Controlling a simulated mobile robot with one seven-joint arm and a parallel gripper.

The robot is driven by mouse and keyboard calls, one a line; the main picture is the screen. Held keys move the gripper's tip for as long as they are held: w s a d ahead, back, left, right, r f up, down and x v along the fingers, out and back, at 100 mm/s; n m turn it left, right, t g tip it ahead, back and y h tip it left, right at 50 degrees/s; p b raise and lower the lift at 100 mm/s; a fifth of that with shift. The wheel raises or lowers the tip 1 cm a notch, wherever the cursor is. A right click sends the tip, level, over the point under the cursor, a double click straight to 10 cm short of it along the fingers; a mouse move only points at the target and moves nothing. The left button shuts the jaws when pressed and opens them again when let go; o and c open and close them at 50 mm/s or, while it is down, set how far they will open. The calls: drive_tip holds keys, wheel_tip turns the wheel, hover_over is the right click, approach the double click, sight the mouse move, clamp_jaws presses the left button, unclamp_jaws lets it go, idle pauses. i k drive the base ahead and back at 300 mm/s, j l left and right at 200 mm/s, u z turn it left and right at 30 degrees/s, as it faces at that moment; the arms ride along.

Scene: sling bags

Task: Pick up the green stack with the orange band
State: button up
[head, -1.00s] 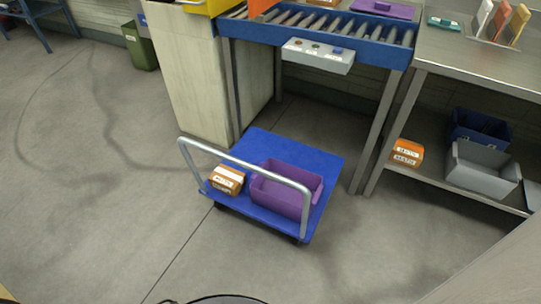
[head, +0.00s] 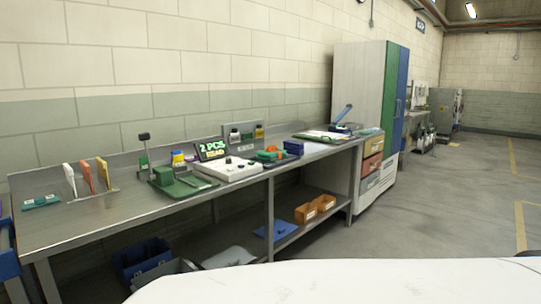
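A long metal workbench (head: 110,222) runs along the wall in the head view. Near its middle, right of a white box with buttons (head: 228,169), lies a small green item with orange on it (head: 270,154). It is too small to tell for sure whether it is a stack with an orange band. A green block (head: 163,176) sits on a green tray (head: 186,187) further left, with no orange visible on it. My gripper is not in view.
A lit sign (head: 213,149) and small bottles stand behind the white box. Upright coloured cards (head: 86,178) stand at the left. A tall cabinet (head: 370,110) stands beyond; open floor lies right.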

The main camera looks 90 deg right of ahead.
sight(272, 154)
drive_tip(key=z, duration=2.7)
drive_tip(key=i+j+z, duration=0.1)
drive_tip(key=i, duration=0.4)
drive_tip(key=i+j, duration=0.2)
drive_tip(key=i, duration=0.25)
drive_tip(key=i+j+z, duration=0.15)
drive_tip(key=i, duration=0.35)
drive_tip(key=i+j+z, duration=0.1)
drive_tip(key=i+j, duration=0.15)
drive_tip(key=i, duration=0.25)
drive_tip(key=i+j+z, duration=0.1)
drive_tip(key=i+j, duration=0.2)
drive_tip(key=i, duration=0.15)
drive_tip(key=i+j, duration=0.1)
drive_tip(key=i, duration=1.1)
